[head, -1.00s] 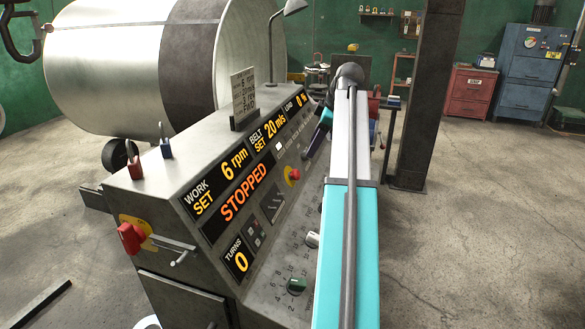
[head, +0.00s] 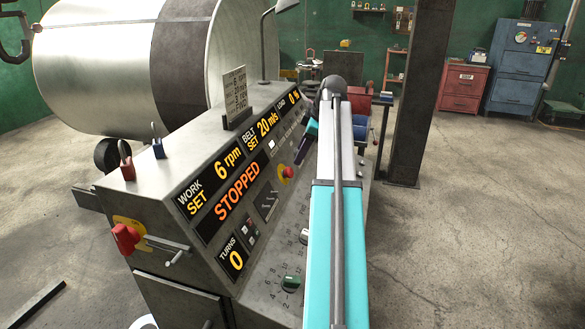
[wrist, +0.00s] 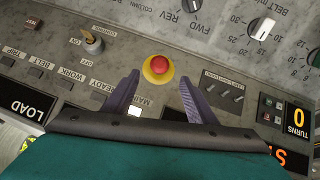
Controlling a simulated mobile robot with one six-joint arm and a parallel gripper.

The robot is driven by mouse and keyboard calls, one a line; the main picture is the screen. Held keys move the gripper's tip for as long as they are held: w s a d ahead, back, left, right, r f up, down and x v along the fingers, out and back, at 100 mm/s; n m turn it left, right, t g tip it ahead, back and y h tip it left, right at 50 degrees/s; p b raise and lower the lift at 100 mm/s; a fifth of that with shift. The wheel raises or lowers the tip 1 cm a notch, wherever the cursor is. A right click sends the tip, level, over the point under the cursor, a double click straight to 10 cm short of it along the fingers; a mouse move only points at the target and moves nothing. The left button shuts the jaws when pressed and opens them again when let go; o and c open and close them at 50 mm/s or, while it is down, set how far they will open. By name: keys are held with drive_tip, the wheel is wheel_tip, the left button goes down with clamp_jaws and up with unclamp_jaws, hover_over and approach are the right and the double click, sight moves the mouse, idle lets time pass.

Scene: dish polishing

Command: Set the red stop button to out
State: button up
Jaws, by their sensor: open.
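The red stop button (head: 288,171) sits on a yellow disc on the sloped face of the grey control console. In the wrist view the red stop button (wrist: 158,66) shows from above, between and just beyond my fingertips. My gripper (wrist: 158,84) is open, one purple-grey finger on each side of the button's yellow ring, with nothing held. In the head view my gripper (head: 305,150) is beside the button, partly hidden by my arm. I cannot tell how far the button stands out. The display (head: 241,192) reads STOPPED.
A red rotary switch (head: 125,238) is on the console's left end. A large metal drum (head: 100,55) stands behind. Open floor lies to the right.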

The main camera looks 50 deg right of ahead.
sight(291, 171)
drive_tip(key=shift+p+x, duration=0.85)
drive_tip(key=shift+x, duration=3.75)
